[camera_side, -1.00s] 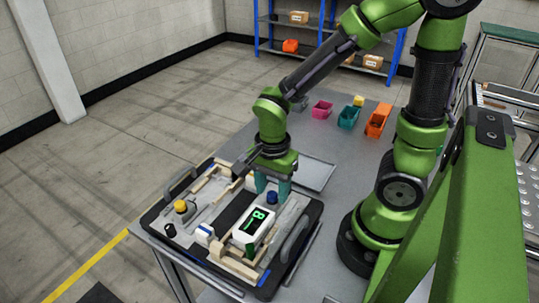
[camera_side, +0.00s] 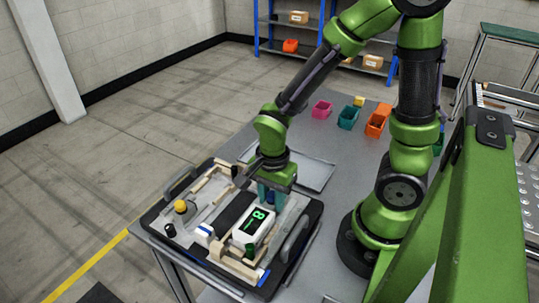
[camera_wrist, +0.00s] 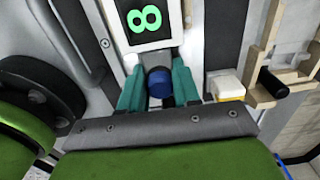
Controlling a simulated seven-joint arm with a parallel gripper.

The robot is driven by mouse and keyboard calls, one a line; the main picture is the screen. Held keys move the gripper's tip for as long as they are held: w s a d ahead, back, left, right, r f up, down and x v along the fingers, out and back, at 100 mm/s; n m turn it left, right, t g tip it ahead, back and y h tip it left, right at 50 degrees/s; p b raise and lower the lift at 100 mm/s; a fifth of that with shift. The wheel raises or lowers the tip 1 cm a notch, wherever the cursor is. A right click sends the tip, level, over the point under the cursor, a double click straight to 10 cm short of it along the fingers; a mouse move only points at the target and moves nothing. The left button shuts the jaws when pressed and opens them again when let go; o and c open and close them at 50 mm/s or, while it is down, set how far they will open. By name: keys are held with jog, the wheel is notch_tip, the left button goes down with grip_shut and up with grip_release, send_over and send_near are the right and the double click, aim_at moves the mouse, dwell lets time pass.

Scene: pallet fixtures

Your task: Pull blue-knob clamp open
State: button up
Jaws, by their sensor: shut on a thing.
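The blue-knob clamp's round blue knob (camera_wrist: 159,83) sits between the teal fingers of my gripper (camera_wrist: 158,88) in the wrist view. My gripper (camera_side: 271,194) is low over the pallet in the side view, its fingers shut on the knob, which is mostly hidden there. The clamp stands right beside the white device (camera_side: 254,224) with a green "8" on its dark screen; the device also shows in the wrist view (camera_wrist: 152,43). How far the clamp is open cannot be told. The black pallet (camera_side: 315,217) carries the fixtures.
A yellow knob (camera_side: 181,206) and a black knob (camera_side: 170,231) stand on the pallet's left part. Light wooden blocks (camera_side: 232,266) frame the device. A flat grey tray (camera_side: 312,172) lies behind the pallet. Coloured bins (camera_side: 348,117) stand farther back on the table.

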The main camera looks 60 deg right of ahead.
jog(key=shift+d, duration=1.35)
jog(key=o, duration=0.8)
jog(key=shift+r, duration=4)
